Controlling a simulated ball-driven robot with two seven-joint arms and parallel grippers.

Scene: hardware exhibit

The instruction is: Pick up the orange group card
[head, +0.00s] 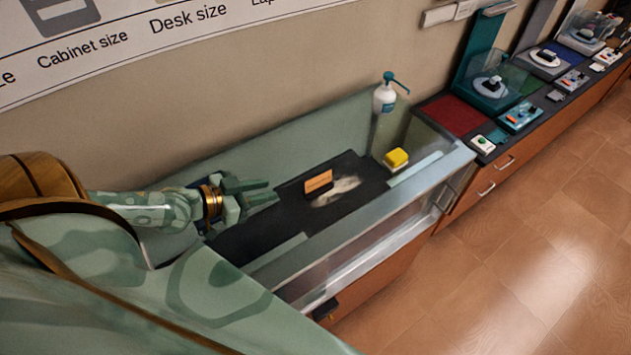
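The orange group card (318,181) stands upright on the dark floor of a glass-sided case, near its middle. It has a dark edge or backing, and its print is too small to read. My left gripper (262,190) reaches in from the left over the case, to the left of the card and apart from it. Its fingers point right toward the card. They appear parted with nothing between them. My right gripper is not in view.
The glass case (330,268) has raised walls around the card. A counter with several devices (490,87) continues right. Open wooden floor (510,260) lies in front.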

